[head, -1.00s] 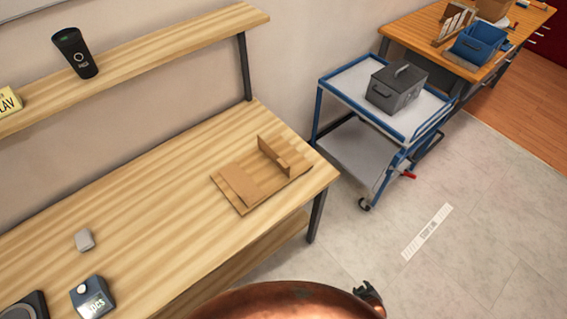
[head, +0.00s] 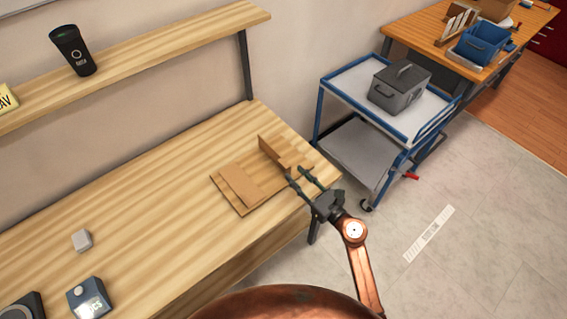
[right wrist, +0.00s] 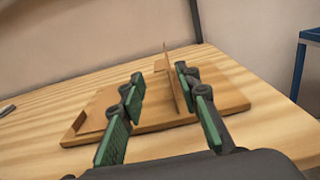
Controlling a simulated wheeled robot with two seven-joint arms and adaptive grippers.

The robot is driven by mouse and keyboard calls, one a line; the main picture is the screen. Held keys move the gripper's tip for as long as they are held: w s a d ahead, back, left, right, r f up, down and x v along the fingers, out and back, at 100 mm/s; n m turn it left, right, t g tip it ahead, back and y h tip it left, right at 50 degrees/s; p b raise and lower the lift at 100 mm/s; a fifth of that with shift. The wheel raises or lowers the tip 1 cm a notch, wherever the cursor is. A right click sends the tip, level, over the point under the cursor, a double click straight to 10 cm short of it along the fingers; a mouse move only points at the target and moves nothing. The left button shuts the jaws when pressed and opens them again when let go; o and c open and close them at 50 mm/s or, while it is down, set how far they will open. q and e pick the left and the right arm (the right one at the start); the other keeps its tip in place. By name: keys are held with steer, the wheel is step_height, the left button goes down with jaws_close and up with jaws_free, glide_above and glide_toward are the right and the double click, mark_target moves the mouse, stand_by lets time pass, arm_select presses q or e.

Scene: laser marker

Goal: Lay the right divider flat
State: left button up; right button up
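A wooden board (head: 272,188) lies on the workbench near its right end. The left divider (head: 238,185) lies flat on it. The right divider (head: 273,154) stands upright on the board; it also shows in the right wrist view (right wrist: 174,88). My right gripper (head: 296,174) is open and empty at the divider's near end. In the right wrist view the divider appears between the open green-padded fingers (right wrist: 159,73), closer to the right finger. I cannot tell whether they touch. My left gripper is not in view.
A blue cart (head: 340,77) with a grey metal box (head: 400,88) stands right of the bench. A shelf (head: 150,57) with a black tumbler (head: 72,50) runs above. A grey block (head: 81,240) and a blue device (head: 89,298) sit at the left. The middle of the bench is clear.

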mark_target(283, 163)
steer(key=x, duration=0.7)
steer(key=shift+w+a+b, duration=0.2)
steer(key=shift+a+b, duration=0.05)
steer(key=shift+b, duration=0.05)
steer(key=shift+c, duration=0.2)
jaws_close()
